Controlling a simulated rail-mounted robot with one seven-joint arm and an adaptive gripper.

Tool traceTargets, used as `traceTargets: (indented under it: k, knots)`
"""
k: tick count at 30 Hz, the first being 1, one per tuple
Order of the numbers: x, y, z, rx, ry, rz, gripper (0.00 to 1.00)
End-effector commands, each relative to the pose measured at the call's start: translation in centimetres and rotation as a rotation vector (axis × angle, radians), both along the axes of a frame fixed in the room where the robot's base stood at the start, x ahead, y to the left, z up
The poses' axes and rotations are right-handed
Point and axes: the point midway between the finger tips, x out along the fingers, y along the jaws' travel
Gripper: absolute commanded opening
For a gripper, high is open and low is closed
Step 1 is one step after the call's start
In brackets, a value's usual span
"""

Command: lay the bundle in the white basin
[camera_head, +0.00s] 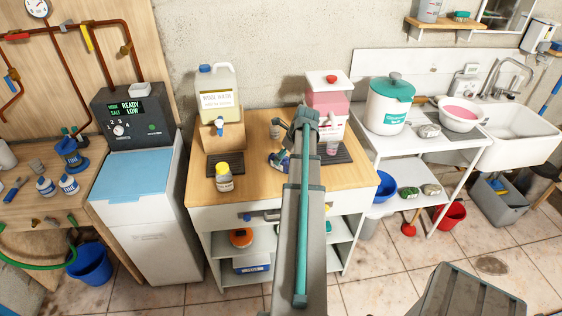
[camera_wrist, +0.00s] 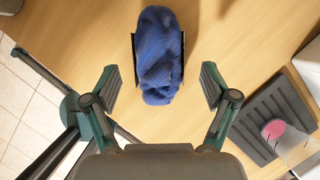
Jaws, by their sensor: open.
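A dark blue twisted bundle (camera_wrist: 158,50) lies on the wooden counter in the wrist view, with thin dark edges along both its sides. In the head view only part of the bundle (camera_head: 277,161) shows beside my arm. My gripper (camera_wrist: 162,82) is open, its two fingers apart on either side of the bundle's near end; I cannot tell how far above it they are. The white basin (camera_head: 460,122) stands at the right on the white table by the sink, with something pink in it.
A lidded white pot (camera_head: 389,108) stands on the white table, left of the basin.

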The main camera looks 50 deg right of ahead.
Motion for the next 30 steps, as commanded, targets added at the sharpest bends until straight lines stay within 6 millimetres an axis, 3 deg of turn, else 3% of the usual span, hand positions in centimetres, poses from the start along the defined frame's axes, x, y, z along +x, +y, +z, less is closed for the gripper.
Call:
traceTargets:
  k: [9,19,30]
  knots:
    - [1.4,0.1,-3.0,0.001,0.001,-0.001,0.85]
    - [1.5,0.1,-3.5,0.0,0.0,0.0,0.85]
    - [1.5,0.1,-3.5,0.0,0.0,0.0,0.25]
